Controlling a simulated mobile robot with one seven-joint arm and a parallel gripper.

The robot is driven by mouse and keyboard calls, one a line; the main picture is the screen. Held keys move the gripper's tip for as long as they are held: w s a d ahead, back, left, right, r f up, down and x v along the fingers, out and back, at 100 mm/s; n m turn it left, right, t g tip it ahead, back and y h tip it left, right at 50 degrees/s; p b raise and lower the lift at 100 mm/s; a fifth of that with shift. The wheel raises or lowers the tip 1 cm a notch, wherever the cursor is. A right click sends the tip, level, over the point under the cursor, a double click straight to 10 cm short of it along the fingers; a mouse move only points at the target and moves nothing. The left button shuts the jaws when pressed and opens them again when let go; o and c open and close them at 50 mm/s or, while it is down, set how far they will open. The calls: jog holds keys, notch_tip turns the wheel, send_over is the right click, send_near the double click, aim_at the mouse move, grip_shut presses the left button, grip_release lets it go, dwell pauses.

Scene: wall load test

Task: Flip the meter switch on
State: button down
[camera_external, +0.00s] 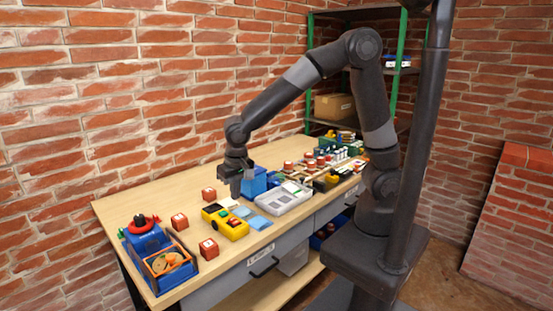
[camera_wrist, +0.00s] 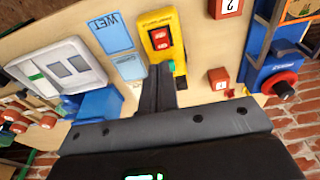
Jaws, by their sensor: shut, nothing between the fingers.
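The meter, a yellow box (camera_wrist: 173,19) with a red switch (camera_wrist: 162,38) on its face, lies at the top middle of the wrist view. In the external view the yellow meter (camera_external: 234,231) lies flat on the bench. The switch's position is too small to read. My gripper (camera_wrist: 163,68) is shut and empty, with its fingertips pointing down at the meter's near end. In the external view my gripper (camera_external: 236,194) is just behind the meter. Whether the tips touch it cannot be told. A small green part shows beside the fingertips.
Red blocks (camera_external: 209,249) lie left of the meter. A blue device with a red knob (camera_wrist: 281,82) stands beyond them. Blue cards (camera_wrist: 112,36) and a grey tray (camera_external: 285,205) lie on the other side. A blue box (camera_external: 254,184) stands close beside my gripper.

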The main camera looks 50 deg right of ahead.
aim_at(233, 218)
jog(key=r, duration=0.3)
jog(key=s+r, duration=0.1)
jog(key=r, duration=0.1)
jog(key=shift+w+d+t, duration=0.3)
jog(key=shift+w, duration=0.4)
jog(key=w+f, duration=0.1)
jog(key=f, duration=0.8)
jog(key=w+f, duration=0.1)
jog(key=f, duration=0.3)
jog(key=shift+w+f, duration=0.35)
jog(key=shift+f, duration=0.05)
